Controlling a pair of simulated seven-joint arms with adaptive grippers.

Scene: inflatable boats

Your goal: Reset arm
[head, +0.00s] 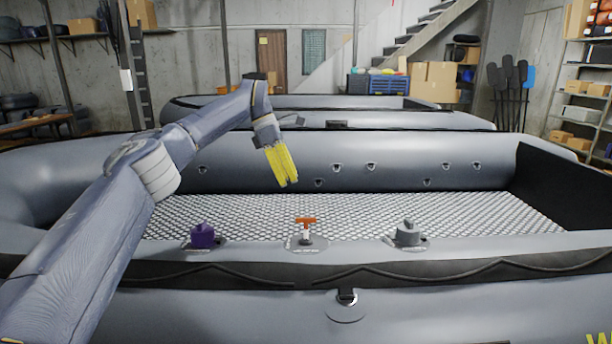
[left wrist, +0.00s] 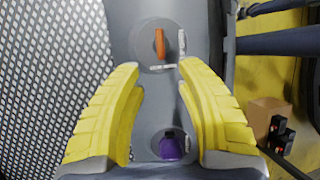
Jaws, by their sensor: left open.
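My left arm reaches in from the left in the head view, with its yellow-fingered left gripper (head: 286,186) hanging above the grey inflatable boat (head: 440,262). In the left wrist view the two fingers of the left gripper (left wrist: 160,66) are spread apart with nothing held between them. On the boat's near tube stand a purple cap (head: 203,236), a T-shaped orange handle (head: 306,220) on a white stem, and a grey cap (head: 408,233). The wrist view shows the orange handle (left wrist: 160,43) beyond the fingertips and the purple cap (left wrist: 171,147) lower between the fingers. My right gripper is not in view.
The boat has a patterned floor (head: 360,208) and a dark end board (head: 550,185) at the right. Another grey boat (head: 400,118) lies behind it. Shelves (head: 585,110), cartons (head: 434,78) and paddles (head: 508,82) stand farther back. The space above the boat's right half is clear.

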